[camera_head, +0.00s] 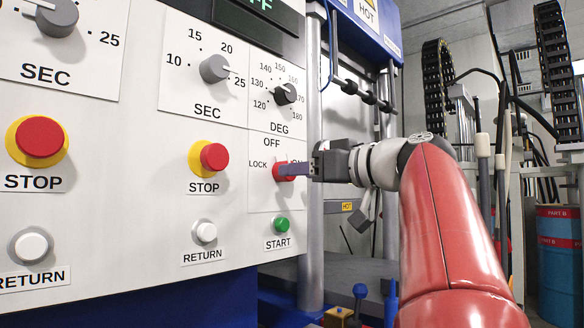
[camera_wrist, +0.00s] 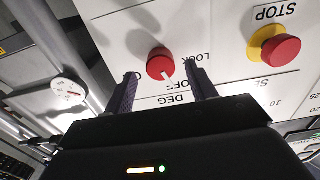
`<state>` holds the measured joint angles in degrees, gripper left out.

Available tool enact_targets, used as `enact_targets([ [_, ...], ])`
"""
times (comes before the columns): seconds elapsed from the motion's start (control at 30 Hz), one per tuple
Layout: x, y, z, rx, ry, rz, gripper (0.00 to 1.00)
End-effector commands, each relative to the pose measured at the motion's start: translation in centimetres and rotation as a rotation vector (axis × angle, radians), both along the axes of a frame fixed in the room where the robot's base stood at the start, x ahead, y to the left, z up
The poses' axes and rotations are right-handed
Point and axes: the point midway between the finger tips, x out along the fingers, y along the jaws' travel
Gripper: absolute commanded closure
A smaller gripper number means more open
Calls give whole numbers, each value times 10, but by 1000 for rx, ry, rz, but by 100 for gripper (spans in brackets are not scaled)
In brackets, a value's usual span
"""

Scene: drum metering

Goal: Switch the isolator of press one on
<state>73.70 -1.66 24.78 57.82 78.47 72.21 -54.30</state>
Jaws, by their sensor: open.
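The isolator is a red rotary knob (camera_head: 278,173) on the white panel, with OFF above it, LOCK at its left and an ON label partly hidden behind my finger. My gripper (camera_head: 293,169) is at the knob from the right, its dark fingers pointing at the panel. In the wrist view, the red knob (camera_wrist: 160,66) lies between the tips of my two open fingers (camera_wrist: 163,78), with gaps showing on both sides. A white mark on the knob points roughly toward the OFF label. Whether a finger touches the knob cannot be told.
A green START button (camera_head: 282,225) is below the isolator and a black DEG dial (camera_head: 285,93) above. A red STOP button (camera_head: 214,157) on a yellow collar and a white RETURN button (camera_head: 205,232) are to the left. A metal column (camera_head: 313,240) stands right of the panel.

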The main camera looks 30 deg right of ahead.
Motion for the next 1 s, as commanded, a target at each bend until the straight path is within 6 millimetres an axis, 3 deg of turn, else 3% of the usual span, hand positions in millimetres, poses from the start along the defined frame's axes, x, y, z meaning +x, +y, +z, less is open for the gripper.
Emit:
enact_targets([
  [0.2, 23, 8, 1, 1, 0, 0, 44],
  [0.53, 27, 10, 0, 0, 0, 0, 44],
  [0.87, 27, 10, 0, 0, 0, 0, 87],
  [1.0, 27, 10, 0, 3, 1, 0, 88],
])
